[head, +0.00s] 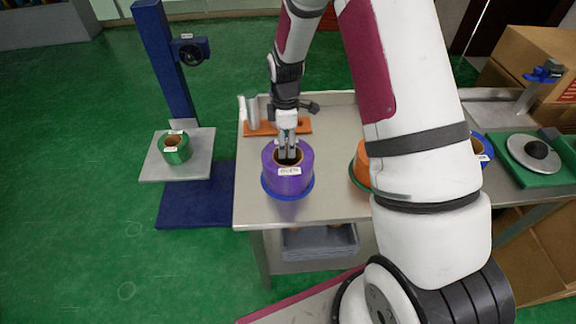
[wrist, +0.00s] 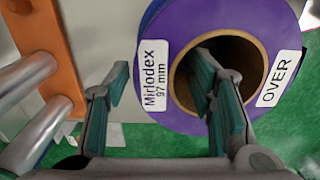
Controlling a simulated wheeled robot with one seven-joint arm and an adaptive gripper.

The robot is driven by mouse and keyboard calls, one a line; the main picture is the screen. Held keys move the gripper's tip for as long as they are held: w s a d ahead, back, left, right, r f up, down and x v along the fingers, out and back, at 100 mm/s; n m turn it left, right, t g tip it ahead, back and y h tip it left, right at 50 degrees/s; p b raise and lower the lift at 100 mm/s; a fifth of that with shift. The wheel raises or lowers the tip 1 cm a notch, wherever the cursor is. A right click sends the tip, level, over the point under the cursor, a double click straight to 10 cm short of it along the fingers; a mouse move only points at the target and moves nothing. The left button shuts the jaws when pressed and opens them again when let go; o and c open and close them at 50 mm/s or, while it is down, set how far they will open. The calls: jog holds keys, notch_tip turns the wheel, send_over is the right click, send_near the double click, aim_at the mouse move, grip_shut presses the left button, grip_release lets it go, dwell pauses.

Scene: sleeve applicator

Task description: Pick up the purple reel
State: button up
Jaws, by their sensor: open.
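The purple reel (head: 273,180) stands on the grey table near its left front corner, with a blue rim around its base. Its brown core opening faces up, and a white label shows on its side. In the wrist view the reel (wrist: 185,28) carries labels reading "Mirlodex 97 mm" and "OVER". My gripper (head: 289,155) is at the top of the reel, and the wrist view shows its fingers (wrist: 163,85) apart. One finger overlaps the core opening and the other shows outside the reel's edge. I cannot tell whether either touches it.
An orange base (head: 259,129) with grey posts stands just behind the reel. An orange reel (head: 362,165) is to the right, partly behind my arm. A green reel (head: 174,149) sits on a grey platform (head: 201,160) at left. A grey bin (head: 320,243) is under the table.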

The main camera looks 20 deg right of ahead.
aim_at(287, 151)
jog(key=shift+d+f, duration=0.1)
jog(key=shift+f, duration=1.9)
grip_shut()
jog(key=shift+w+r, duration=0.1)
jog(key=shift+w, duration=0.05)
